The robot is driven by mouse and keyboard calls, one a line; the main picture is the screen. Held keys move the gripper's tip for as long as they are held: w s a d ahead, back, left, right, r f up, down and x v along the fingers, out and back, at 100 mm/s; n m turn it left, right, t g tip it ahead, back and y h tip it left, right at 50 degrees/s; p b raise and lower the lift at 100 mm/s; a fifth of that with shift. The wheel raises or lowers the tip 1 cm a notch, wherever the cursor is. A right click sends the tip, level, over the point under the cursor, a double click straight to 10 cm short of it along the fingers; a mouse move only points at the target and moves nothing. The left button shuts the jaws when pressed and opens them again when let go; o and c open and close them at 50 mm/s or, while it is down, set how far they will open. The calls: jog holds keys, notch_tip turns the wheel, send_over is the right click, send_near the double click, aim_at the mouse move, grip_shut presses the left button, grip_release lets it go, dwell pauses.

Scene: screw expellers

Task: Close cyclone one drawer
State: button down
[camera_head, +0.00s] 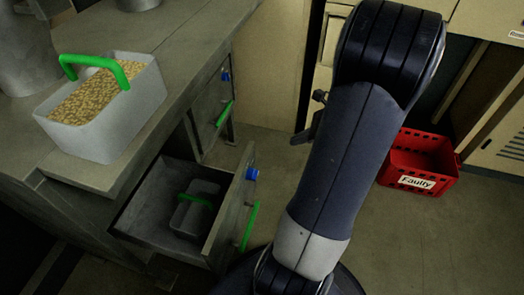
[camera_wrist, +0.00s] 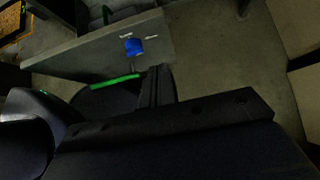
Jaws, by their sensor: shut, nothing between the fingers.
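An open drawer (camera_head: 172,192) sticks out from the grey bench on the left in the head view. Its front panel (camera_head: 229,210) has a blue knob (camera_head: 252,174) and a green handle (camera_head: 250,227). In the wrist view a panel with a blue knob (camera_wrist: 134,46) and green handle (camera_wrist: 116,81) shows beyond my gripper (camera_wrist: 158,75). My gripper is shut and empty, close to the handle in that picture; I cannot tell whether it touches. In the head view my arm largely hides the gripper.
A grey bin of pellets with a green handle (camera_head: 104,108) stands on the bench. A smaller container (camera_head: 195,214) sits inside the open drawer. Another drawer front (camera_head: 212,112) behind it looks shut. A red "Faulty" crate (camera_head: 418,163) stands on the floor at right.

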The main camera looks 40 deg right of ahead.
aim_at(253, 149)
jog(key=shift+w+a+r+b+x, duration=0.3)
jog(key=shift+b+x, duration=0.4)
jog(key=shift+x, duration=1.35)
jog(key=shift+w+a+r+b+x, duration=0.1)
jog(key=shift+w+r+b+x, duration=0.4)
jog(key=shift+x, duration=1.55)
jog(key=shift+w+a+r+b+x, duration=0.15)
jog(key=shift+b+x, duration=0.7)
jog(key=shift+x, duration=1.2)
jog(key=shift+w+a, duration=0.15)
jog(key=shift+a, duration=0.05)
jog(key=w+a+p, duration=0.5)
jog(key=w+a, duration=1.1)
jog(key=w, duration=0.5)
jog(key=shift+a+r+p, duration=0.15)
jog(key=shift+a+p, duration=0.05)
jog(key=shift+p, duration=0.1)
jog(key=shift+w+r, duration=0.1)
jog(key=shift+w, duration=0.05)
